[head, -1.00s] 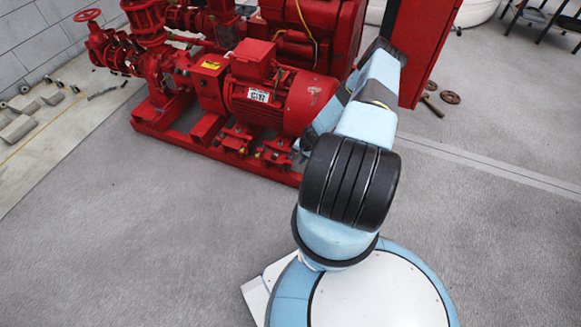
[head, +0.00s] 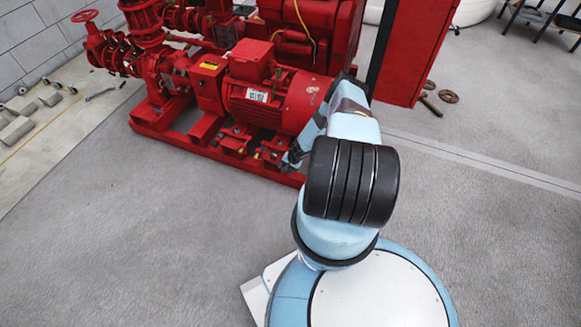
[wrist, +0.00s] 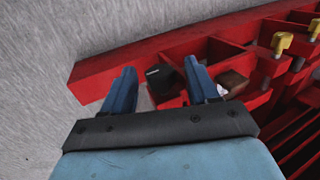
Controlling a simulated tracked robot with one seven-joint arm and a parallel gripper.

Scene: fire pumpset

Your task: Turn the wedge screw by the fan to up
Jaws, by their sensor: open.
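In the wrist view, my gripper (wrist: 159,68) is open, its two blue fingers apart over the red base frame (wrist: 115,66). A brown part (wrist: 233,82) lies just right of the right finger. Yellow screw-like pieces (wrist: 283,42) stand farther right on the frame. I cannot tell which of these is the wedge screw by the fan.
A red cabinet (head: 421,50) stands right of the motor, close to my arm. Red pump pipework (head: 150,60) is at the left. Rusty rings (head: 448,97) lie on the floor at the right. Grey floor in front of the frame is clear.

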